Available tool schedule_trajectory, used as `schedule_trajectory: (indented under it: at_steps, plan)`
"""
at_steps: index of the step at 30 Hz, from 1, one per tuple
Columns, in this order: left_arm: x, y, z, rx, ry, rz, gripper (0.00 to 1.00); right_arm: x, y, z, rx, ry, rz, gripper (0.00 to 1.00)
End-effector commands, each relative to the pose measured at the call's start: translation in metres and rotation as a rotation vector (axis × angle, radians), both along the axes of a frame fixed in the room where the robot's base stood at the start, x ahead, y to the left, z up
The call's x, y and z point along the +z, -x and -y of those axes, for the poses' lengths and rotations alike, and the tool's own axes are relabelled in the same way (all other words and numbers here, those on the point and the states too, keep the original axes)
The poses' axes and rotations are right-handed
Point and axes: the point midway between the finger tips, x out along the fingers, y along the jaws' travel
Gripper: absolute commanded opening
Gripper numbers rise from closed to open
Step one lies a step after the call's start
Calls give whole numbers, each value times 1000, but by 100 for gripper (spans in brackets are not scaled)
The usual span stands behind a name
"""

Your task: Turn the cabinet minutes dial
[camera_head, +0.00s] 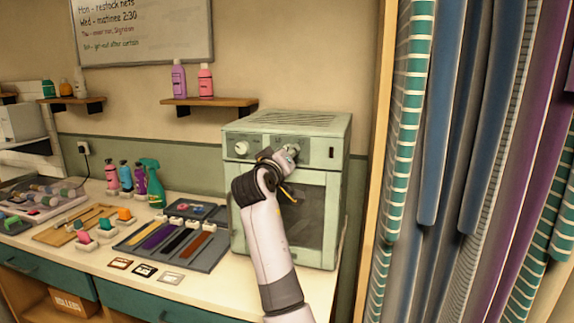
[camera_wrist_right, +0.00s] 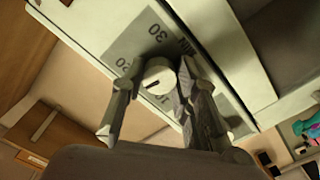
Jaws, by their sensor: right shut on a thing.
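The pale green cabinet (camera_head: 330,205) stands on the counter with a windowed door and a control panel on top. A white knob (camera_head: 241,148) is on the panel's left side. My right gripper (camera_head: 288,154) is at the middle of the panel and covers the dial there. In the right wrist view, the white minutes dial (camera_wrist_right: 160,77) with a dark pointer mark sits between the two fingers of my right gripper (camera_wrist_right: 160,84), one on each side. Printed numbers and "MIN" show around it. My left gripper is not in view.
A dark tray of coloured strips (camera_head: 175,240) lies left of the cabinet, with a green spray bottle (camera_head: 150,182) and other bottles behind it. A wall shelf (camera_head: 208,103) holds two bottles. Hanging fabric rolls (camera_head: 450,130) fill the right side.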

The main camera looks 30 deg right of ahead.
Motion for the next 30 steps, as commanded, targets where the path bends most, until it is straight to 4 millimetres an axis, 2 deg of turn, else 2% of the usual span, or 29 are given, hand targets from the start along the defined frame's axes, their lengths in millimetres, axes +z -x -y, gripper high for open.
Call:
schedule_trajectory:
  at_steps: [1, 12, 21, 30]
  plan:
    - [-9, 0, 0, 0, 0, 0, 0, -9, -1, -1, 1, -35, 27, 0]
    - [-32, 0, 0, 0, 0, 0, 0, -9, -2, -2, -1, -246, 269, 0]
    - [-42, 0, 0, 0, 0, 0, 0, -8, -2, -2, -3, -353, 393, 0]
    - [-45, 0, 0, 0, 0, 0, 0, -7, -2, -2, -3, -393, 440, 0]
